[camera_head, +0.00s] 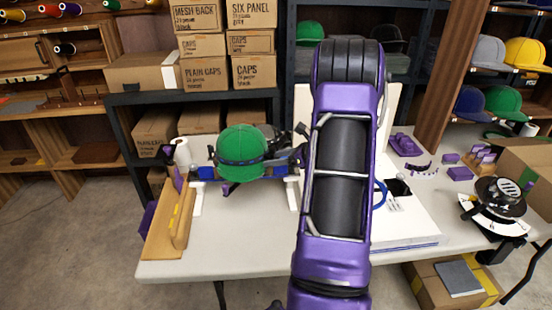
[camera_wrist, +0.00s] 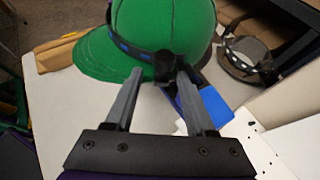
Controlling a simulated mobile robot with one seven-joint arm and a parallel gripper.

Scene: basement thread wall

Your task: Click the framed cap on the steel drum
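The green cap (camera_head: 241,150) with a dark banded frame around its base sits at a blue and dark rig (camera_head: 274,168) on the white table. In the wrist view the green cap (camera_wrist: 165,28) fills the top, brim to the left, with the dark band (camera_wrist: 140,50) around it. My gripper (camera_wrist: 162,72) has its two grey fingers apart, tips close to the lower edge of the cap and the band; I cannot tell whether they touch. A black knob is by the right fingertip. No steel drum can be told for certain. In the head view my arm hides the gripper.
A round dark ring-shaped object (camera_wrist: 245,55) lies right of the cap in the wrist view. A black-topped round stand (camera_head: 500,195) is at the far right.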

